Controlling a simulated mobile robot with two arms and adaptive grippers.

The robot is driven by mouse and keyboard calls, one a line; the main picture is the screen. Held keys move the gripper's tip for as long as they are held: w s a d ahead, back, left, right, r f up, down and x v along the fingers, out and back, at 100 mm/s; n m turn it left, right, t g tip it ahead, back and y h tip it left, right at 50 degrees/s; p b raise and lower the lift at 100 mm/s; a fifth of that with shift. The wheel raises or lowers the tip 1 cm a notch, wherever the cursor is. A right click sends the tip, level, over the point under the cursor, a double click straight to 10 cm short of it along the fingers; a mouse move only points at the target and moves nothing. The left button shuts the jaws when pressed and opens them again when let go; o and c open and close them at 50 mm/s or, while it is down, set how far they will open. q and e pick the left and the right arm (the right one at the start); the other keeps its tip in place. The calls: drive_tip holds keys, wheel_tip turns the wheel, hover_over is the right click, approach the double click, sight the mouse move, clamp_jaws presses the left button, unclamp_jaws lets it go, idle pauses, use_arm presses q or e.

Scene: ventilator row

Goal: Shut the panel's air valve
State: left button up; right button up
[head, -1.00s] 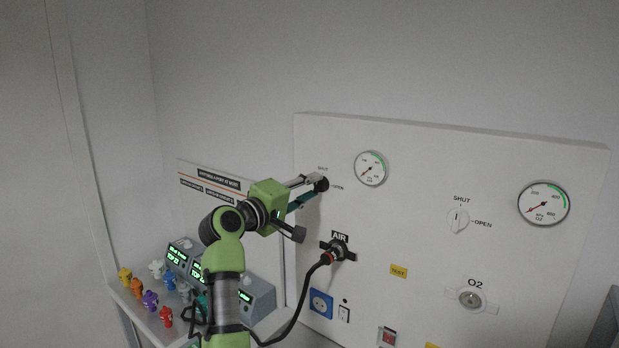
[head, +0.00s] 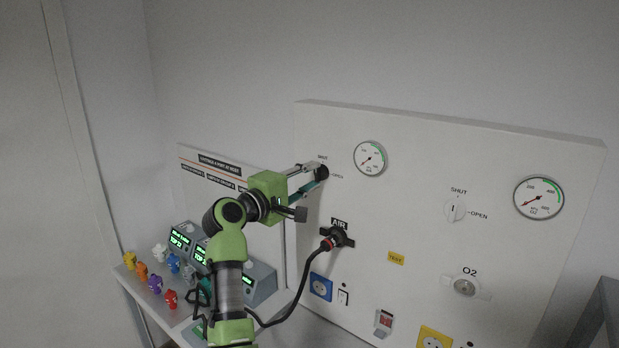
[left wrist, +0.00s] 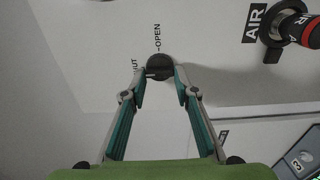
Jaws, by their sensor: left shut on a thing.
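The air valve is a dark round knob (head: 322,172) at the upper left of the white panel (head: 420,170), left of a gauge (head: 370,158). In the left wrist view the knob (left wrist: 160,67) sits between the fingertips, with OPEN printed above it and a partly hidden SHUT label to its left. A small light mark shows on the knob's left; I cannot tell its exact setting. My left gripper (head: 318,178) is shut on the knob, also in the left wrist view (left wrist: 160,84). The gauge's red needle points low left. My right gripper is not in view.
Below the knob, a black hose plugs into the AIR outlet (head: 338,237). A second valve knob (head: 456,209), a gauge (head: 538,198) and the O2 outlet (head: 465,286) are on the right. A shelf with grey monitors (head: 258,283) and several coloured small figures (head: 170,298) stands left.

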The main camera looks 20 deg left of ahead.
use_arm(q)
drive_tip(key=o, duration=1.1)
drive_tip(key=shift+s+a, duration=0.1)
drive_tip(key=v, duration=1.1)
drive_tip(key=shift+s+a, duration=0.1)
drive_tip(key=shift+s, duration=0.25)
drive_tip(key=shift+f, duration=0.1)
